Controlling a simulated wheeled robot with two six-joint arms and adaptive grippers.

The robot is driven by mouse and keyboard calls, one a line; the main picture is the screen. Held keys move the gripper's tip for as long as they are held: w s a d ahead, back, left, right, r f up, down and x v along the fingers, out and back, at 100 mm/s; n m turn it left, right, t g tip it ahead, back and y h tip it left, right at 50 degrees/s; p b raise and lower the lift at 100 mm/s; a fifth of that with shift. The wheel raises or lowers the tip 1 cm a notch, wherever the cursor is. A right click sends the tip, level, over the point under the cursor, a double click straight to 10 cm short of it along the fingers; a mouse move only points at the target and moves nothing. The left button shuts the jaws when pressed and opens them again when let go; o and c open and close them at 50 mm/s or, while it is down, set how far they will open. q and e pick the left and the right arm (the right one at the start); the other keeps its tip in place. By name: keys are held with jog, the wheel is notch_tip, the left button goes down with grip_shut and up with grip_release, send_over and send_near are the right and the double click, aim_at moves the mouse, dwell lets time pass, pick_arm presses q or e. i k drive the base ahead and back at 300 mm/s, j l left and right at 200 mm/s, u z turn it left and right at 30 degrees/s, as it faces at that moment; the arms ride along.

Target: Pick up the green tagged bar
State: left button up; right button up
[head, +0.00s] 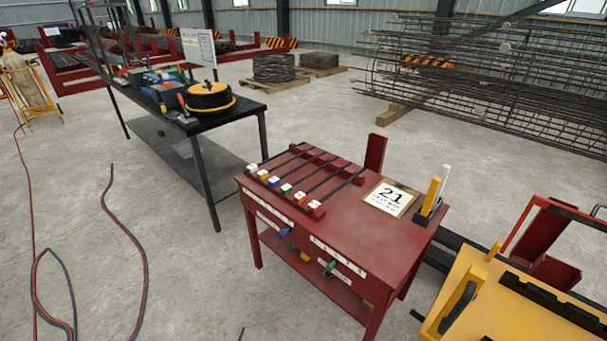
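Several dark bars (325,178) lie side by side across the red table (345,225), resting on red notched supports. A green piece (330,267) shows lower down at the front of the table, beside a white label strip. Neither of my grippers is in view.
A card reading 21 (391,197) lies on the table, beside a holder with yellow and white sticks (431,197). A dark workbench (195,118) with tools stands behind left. Yellow equipment (505,305) is at bottom right. Hoses (125,235) cross the floor at left. A rebar cage (490,75) lies behind.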

aim_at(286, 188)
jog(key=i+j+z, duration=0.1)
jog(key=j, duration=0.25)
jog(key=i+j+z, duration=0.1)
jog(key=i+j, duration=0.15)
jog(key=i+j+z, duration=0.1)
jog(key=j, duration=0.35)
jog(key=i+j+z, duration=0.1)
jog(key=j, duration=0.25)
jog(key=i+j+z, duration=0.1)
jog(key=j, duration=0.3)
jog(key=i+j, duration=0.2)
jog(key=j, duration=0.2)
jog(key=i+j+z, duration=0.15)
jog(key=j, duration=0.2)
